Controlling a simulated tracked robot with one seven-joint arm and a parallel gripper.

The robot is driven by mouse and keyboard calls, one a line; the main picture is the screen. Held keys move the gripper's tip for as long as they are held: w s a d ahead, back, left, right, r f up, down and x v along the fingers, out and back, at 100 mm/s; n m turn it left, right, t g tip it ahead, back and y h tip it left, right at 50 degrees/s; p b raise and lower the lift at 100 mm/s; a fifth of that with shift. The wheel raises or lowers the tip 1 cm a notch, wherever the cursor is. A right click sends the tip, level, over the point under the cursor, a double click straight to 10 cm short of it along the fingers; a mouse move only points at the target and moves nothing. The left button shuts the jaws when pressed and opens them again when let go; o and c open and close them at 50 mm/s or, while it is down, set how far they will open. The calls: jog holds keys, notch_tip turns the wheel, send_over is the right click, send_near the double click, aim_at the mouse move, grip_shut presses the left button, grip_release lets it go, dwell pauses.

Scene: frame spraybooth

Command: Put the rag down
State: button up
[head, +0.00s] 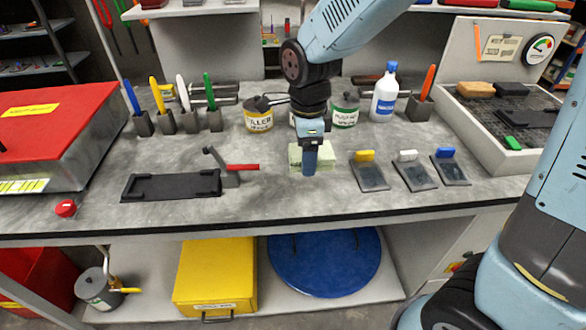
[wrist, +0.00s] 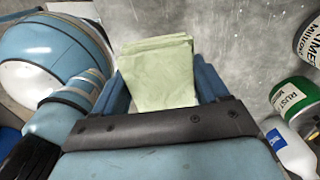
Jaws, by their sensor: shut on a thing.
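The rag is a folded pale green cloth. In the head view the rag (head: 325,160) shows at the bench top, partly hidden behind my gripper. In the wrist view the rag (wrist: 158,72) sits between the two blue fingers. My gripper (head: 309,168) points down over the middle of the bench and is shut on the rag; it also shows in the wrist view (wrist: 165,88). I cannot tell whether the rag touches the bench.
A black fixture (head: 172,186) with a red-handled clamp (head: 242,167) lies left. Three dark pads (head: 413,175) with coloured tops lie right. Cans (head: 345,110) and a white bottle (head: 385,95) stand behind. The bench front between fixture and pads is clear.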

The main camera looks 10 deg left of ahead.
send_over(294, 180)
jog(key=f, duration=0.5)
jog(key=shift+w+a+f, duration=0.1)
jog(key=shift+w+f, duration=0.1)
jog(key=shift+w, duration=0.15)
jog(key=shift+f, duration=1.5)
jog(key=shift+f, duration=0.3)
jog(key=o, duration=1)
jog(key=shift+s+f, duration=0.2)
jog(key=r, duration=1.3)
jog(key=shift+w, duration=0.2)
